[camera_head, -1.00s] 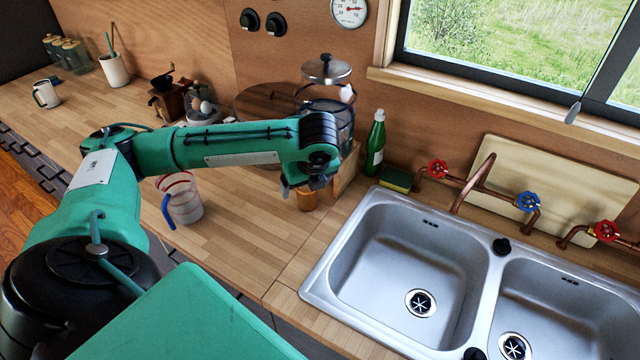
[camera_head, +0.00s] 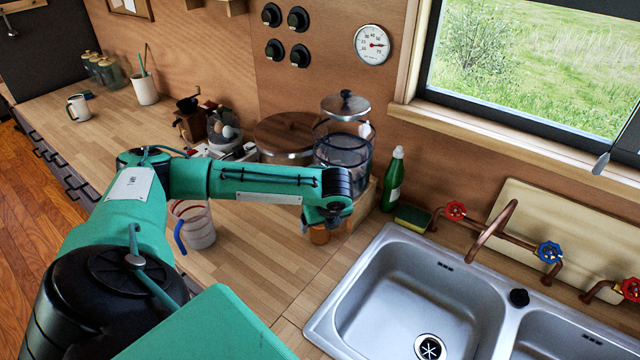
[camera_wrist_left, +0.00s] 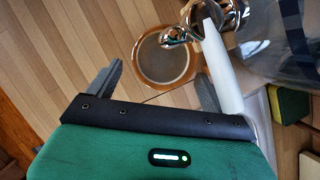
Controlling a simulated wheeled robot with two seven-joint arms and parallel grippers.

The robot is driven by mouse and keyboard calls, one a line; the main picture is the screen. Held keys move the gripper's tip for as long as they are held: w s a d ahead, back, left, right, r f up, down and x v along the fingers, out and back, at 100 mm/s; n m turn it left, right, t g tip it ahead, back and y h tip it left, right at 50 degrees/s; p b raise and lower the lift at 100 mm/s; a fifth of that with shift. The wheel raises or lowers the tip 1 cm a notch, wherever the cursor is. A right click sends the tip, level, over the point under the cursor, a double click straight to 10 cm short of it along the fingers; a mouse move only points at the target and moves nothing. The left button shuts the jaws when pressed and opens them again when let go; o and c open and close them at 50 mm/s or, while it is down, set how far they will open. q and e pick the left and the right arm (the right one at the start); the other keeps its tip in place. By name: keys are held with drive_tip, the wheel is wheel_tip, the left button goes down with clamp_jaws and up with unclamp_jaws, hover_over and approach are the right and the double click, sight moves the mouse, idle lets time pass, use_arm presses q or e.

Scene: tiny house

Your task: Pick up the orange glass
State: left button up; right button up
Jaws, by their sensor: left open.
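The orange glass (camera_head: 319,235) stands on the wooden counter (camera_head: 262,238), left of the sink; only part of it shows under my left gripper (camera_head: 323,219) in the head view. In the left wrist view the orange glass (camera_wrist_left: 166,57) shows its round rim and translucent inside from above. It lies just beyond and between the open fingers of my left gripper (camera_wrist_left: 158,74). The fingers are apart, and I see nothing held. Whether they touch the glass I cannot tell. My right gripper is not in view.
A large glass jar (camera_head: 343,150) stands close behind the orange glass. A white handle (camera_wrist_left: 219,65) and shiny metal items sit beside it in the wrist view. A measuring jug (camera_head: 196,230), a green bottle (camera_head: 393,180), a sponge (camera_head: 412,217) and the sink (camera_head: 400,285) are nearby.

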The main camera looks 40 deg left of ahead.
use_arm(q)
drive_tip(key=p+x, duration=0.1)
drive_tip(key=x, duration=0.2)
drive_tip(key=shift+w+a+f, duration=0.2)
drive_tip(key=shift+a, duration=0.1)
drive_tip(key=shift+w+a+f, duration=0.1)
drive_tip(key=shift+f, duration=0.3)
drive_tip(key=shift+c, duration=0.2)
drive_tip(key=c, duration=1.4)
drive_tip(key=shift+o, duration=0.2)
drive_tip(key=shift+r+p, duration=0.2)
drive_tip(key=shift+p, duration=0.2)
